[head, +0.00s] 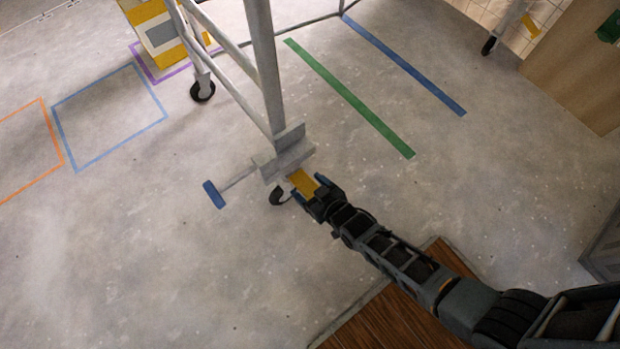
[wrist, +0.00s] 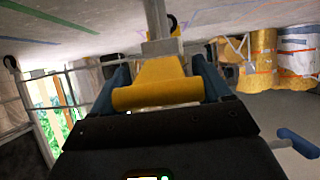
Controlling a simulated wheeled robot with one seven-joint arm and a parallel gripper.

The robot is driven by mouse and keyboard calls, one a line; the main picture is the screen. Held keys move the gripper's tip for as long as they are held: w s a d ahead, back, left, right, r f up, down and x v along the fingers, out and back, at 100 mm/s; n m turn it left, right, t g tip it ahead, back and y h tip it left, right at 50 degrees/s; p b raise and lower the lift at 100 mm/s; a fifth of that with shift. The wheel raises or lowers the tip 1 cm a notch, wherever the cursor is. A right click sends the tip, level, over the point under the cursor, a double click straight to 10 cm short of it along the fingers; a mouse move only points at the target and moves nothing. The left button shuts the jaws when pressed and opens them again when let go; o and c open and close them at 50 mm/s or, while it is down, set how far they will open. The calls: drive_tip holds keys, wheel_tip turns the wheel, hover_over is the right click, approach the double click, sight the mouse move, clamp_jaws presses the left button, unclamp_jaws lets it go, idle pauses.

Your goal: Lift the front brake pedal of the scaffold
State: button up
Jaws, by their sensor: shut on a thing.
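The scaffold (head: 264,70) is a grey metal frame on black caster wheels. Its front brake pedal (head: 301,182) is a yellow plate at the foot of the near post, above a caster (head: 278,196) that my gripper and the pedal partly hide. My gripper (head: 312,187) is shut on the pedal. In the wrist view the yellow pedal (wrist: 160,88) fills the space between the two blue fingers (wrist: 163,92), its rounded end towards the camera. I cannot tell exactly how far the pedal is tilted.
A blue-ended handle (head: 214,194) sticks out left of the post foot. Another caster (head: 202,90) stands further back. Green (head: 350,98) and blue tape lines mark the floor. A wooden board (head: 400,300) lies under my arm.

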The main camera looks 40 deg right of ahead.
drive_tip(key=shift+w+r, duration=0.35)
drive_tip(key=o, duration=1.4)
drive_tip(key=shift+s+f, duration=0.1)
drive_tip(key=shift+s, duration=0.1)
drive_tip(key=shift+p+v, duration=1.15)
drive_tip(key=shift+v, duration=2.65)
drive_tip(key=shift+s, duration=0.1)
